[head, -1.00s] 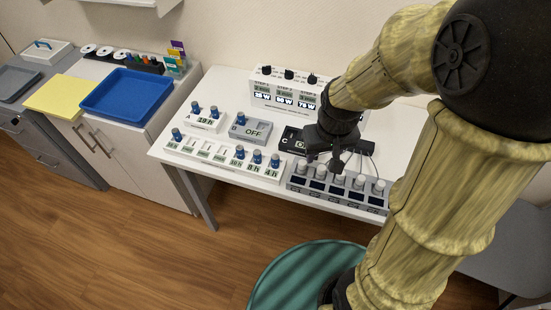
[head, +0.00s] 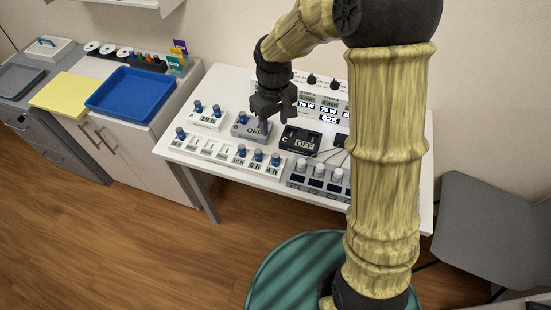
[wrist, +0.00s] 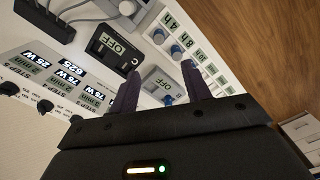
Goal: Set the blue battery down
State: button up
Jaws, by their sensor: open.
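Several blue-topped batteries are in view. One stands in grey box B (head: 243,133), whose screen reads OFF; this battery (head: 242,118) shows beside my gripper. My gripper (head: 277,122) is open above the right side of box B. In the wrist view its two fingers are spread with nothing held between them, and the blue battery (wrist: 167,100) shows in the gap beyond, at box B (wrist: 158,82). I cannot tell whether the fingers touch it. More blue batteries stand in box A (head: 207,119) and in the long white strip (head: 222,156) with time screens.
Black box C (head: 300,140) reads OFF, right of B. A grey rack (head: 316,183) with white-topped cells stands at the table's front. A white console (head: 322,95) with black knobs stands behind. A blue tray (head: 130,95) is on the left cabinet. A grey chair (head: 490,225) stands right.

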send_near(275, 155)
notch_tip(275, 155, down, 5)
jog(key=shift+w+a+f+p, duration=0.1)
jog(key=shift+w+f+p, duration=0.05)
jog(key=shift+p, duration=0.15)
jog(key=shift+f+p, duration=0.55)
jog(key=shift+f, duration=2.05)
grip_shut()
